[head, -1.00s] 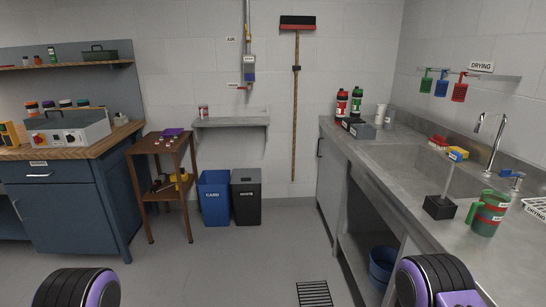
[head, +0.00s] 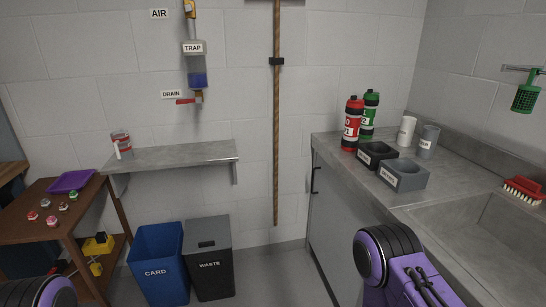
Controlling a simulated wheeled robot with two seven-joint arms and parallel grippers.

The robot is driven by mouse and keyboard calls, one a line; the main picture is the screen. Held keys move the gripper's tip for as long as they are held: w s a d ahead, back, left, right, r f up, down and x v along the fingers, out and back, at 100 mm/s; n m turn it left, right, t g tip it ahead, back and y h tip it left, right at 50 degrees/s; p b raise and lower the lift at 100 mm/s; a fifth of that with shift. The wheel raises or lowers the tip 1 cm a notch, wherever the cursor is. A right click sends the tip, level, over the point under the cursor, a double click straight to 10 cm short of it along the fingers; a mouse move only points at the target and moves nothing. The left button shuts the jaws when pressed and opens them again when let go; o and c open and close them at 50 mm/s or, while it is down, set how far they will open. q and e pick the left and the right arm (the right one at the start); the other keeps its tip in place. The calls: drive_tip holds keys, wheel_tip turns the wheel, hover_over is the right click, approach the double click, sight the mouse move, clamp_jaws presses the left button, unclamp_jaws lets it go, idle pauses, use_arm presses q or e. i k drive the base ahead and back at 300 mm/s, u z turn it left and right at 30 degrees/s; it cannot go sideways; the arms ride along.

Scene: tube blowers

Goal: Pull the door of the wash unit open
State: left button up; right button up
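The wash unit stands on the right, with a grey worktop (head: 325,142) and a sink basin (head: 490,228). Its door (head: 338,215) is the grey front panel below the worktop's far end, and it looks shut. A dark vertical handle (head: 316,180) is on the door near its far edge. My purple and black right arm covers the lower near part of the unit's front. Part of my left arm shows at the bottom left corner. Neither gripper's fingers are in the picture.
Blue card bin (head: 158,262) and black waste bin (head: 208,262) stand under a wall shelf (head: 175,156). A brown side table (head: 90,205) is at the left. Bottles (head: 352,125) and grey holders (head: 403,176) stand on the worktop. Floor between bins and unit is clear.

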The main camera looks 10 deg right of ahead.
sight(337, 214)
drive_tip(key=i, duration=1.75)
drive_tip(key=z, duration=2.25)
